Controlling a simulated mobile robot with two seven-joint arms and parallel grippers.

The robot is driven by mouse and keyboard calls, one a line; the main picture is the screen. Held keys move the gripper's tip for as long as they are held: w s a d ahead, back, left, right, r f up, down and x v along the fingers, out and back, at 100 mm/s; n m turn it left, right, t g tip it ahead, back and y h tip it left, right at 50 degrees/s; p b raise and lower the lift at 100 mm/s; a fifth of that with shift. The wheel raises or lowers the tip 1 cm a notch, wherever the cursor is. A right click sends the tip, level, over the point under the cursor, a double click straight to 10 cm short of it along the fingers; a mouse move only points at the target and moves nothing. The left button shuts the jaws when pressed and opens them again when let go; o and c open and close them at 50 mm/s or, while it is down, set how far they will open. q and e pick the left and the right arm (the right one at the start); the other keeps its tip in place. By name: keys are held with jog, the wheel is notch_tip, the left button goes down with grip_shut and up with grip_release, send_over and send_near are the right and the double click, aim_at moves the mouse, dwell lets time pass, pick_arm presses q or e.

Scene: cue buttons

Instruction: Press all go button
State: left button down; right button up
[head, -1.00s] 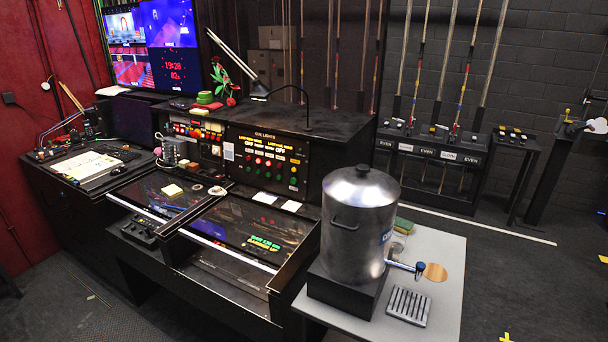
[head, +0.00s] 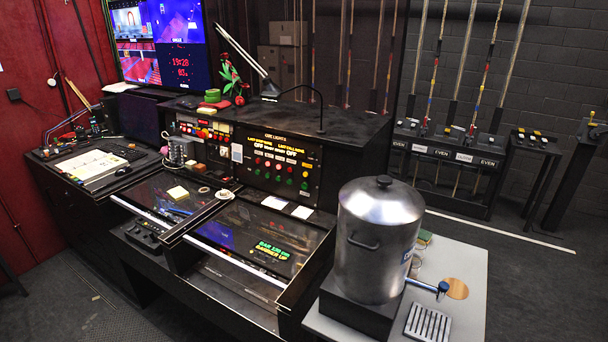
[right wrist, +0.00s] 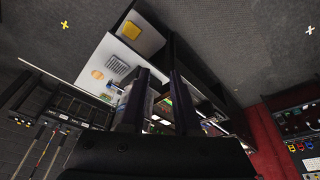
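The cue lights panel (head: 250,150) stands upright on the console in the head view, with rows of small round red, yellow and green buttons. The green buttons (head: 304,184) are in the lower rows; their labels are too small to read. My right gripper (right wrist: 158,72) shows in the right wrist view as two dark fingers with a gap between them, with nothing held. It is above the urn table and console, well apart from the panel. Neither gripper shows in the head view, and my left gripper is in no view.
A steel urn (head: 379,235) stands on a black box on the grey side table (head: 462,262), right of the console and near the panel's front. A desk lamp (head: 252,68) and red flower (head: 239,100) stand on the console top. Dark floor is open at lower left.

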grip_shut()
jog(key=shift+w, duration=0.1)
jog(key=shift+r, duration=0.1)
dwell(1.1)
